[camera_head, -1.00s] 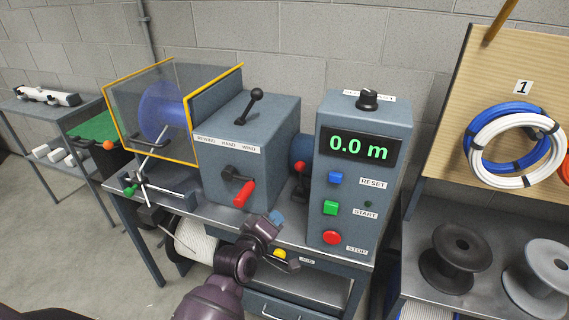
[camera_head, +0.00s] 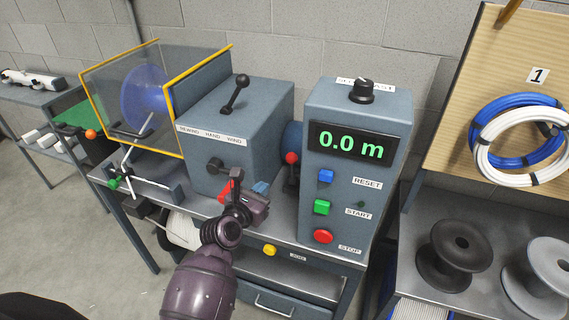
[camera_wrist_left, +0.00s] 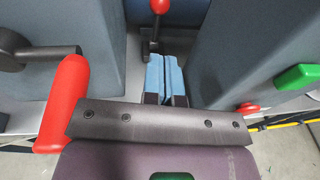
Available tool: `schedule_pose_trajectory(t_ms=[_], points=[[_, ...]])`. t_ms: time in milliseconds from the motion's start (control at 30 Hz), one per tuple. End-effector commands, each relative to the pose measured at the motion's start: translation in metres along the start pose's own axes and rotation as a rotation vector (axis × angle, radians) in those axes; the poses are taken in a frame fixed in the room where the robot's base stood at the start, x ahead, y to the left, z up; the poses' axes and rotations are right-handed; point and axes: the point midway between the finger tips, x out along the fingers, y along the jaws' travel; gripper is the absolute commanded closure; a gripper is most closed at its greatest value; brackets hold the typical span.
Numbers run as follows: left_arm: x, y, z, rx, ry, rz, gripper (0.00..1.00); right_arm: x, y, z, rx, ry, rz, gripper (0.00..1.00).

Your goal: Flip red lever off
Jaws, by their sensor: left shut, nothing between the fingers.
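The red-knobbed lever (camera_head: 291,158) stands upright on a dark stem in the gap between the winder gearbox and the display box. In the left wrist view, the lever (camera_wrist_left: 160,7) is straight ahead of the fingertips, at the top edge. My left gripper (camera_head: 262,188) is shut and empty, its blue fingertips low in front of the lever and apart from it in the head view. In the left wrist view, the shut blue fingers (camera_wrist_left: 166,78) point at the lever's base. My right gripper is not in view.
A red crank handle (camera_wrist_left: 62,105) hangs close left of my left gripper. The gearbox (camera_head: 240,140) bounds the gap on the left. The display box (camera_head: 335,215), with its green button (camera_wrist_left: 302,77), bounds it on the right. A black-knobbed lever (camera_head: 236,92) tops the gearbox.

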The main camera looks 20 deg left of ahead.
Motion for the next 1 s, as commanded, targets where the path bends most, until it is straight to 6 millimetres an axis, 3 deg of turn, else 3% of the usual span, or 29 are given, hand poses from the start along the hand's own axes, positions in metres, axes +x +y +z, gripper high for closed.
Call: schedule_pose_trajectory(t_ms=[200,367,1000], points=[[0.001,0.0,0.0,-0.089,0.001,-0.001,1.0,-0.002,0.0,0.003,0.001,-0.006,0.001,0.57],[0.014,0.0,0.0,-0.09,0.001,-0.002,1.0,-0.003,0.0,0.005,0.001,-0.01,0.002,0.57],[0.115,0.0,0.0,-0.087,0.001,-0.002,1.0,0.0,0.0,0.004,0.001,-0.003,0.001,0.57]])
